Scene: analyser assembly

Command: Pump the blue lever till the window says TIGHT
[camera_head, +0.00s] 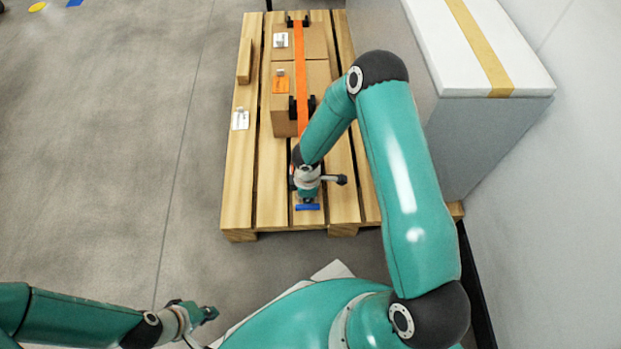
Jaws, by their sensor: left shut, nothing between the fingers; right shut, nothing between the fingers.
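The blue lever (311,207) shows as a short blue bar near the front edge of the wooden pallet, at the front end of an orange strap (300,70). My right gripper (307,193) is shut with nothing in it, just above and behind the blue bar; I cannot tell if they touch. My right arm hides part of the strap and whatever the lever is mounted on. I cannot make out a window or any word in it. My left gripper (209,313) is shut and empty, low over the floor at the bottom left, away from the pallet.
The pallet (237,190) carries cardboard boxes (316,78) under the strap, a small wooden block (245,62) and a white card (240,120). A white-topped grey block (480,130) stands close on the right, beside the wall.

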